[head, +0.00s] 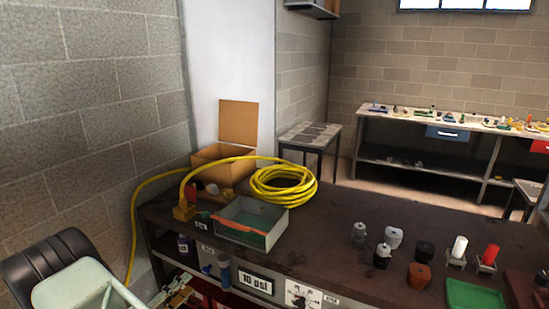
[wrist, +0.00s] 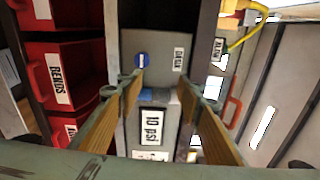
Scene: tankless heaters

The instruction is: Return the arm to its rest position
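My gripper (wrist: 160,88) is open in the wrist view, its two yellow-padded fingers standing apart with nothing between them. It points toward the workbench front, where a "10 psi" label (wrist: 152,125) shows beyond the fingertips. In the head view, part of my pale green arm (head: 75,285) shows at the lower left. My gripper (head: 178,292) shows small at the bottom edge, in front of the workbench (head: 310,245) shelves. The rest of my arm is out of frame.
Red labelled bins (wrist: 70,75) are at the left in the wrist view. On the bench are a grey tray (head: 245,235), a coiled yellow hose (head: 283,187), a cardboard box (head: 222,178) and several small fittings. The hose hangs over the bench's left end. A block wall (head: 80,110) rises at the left.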

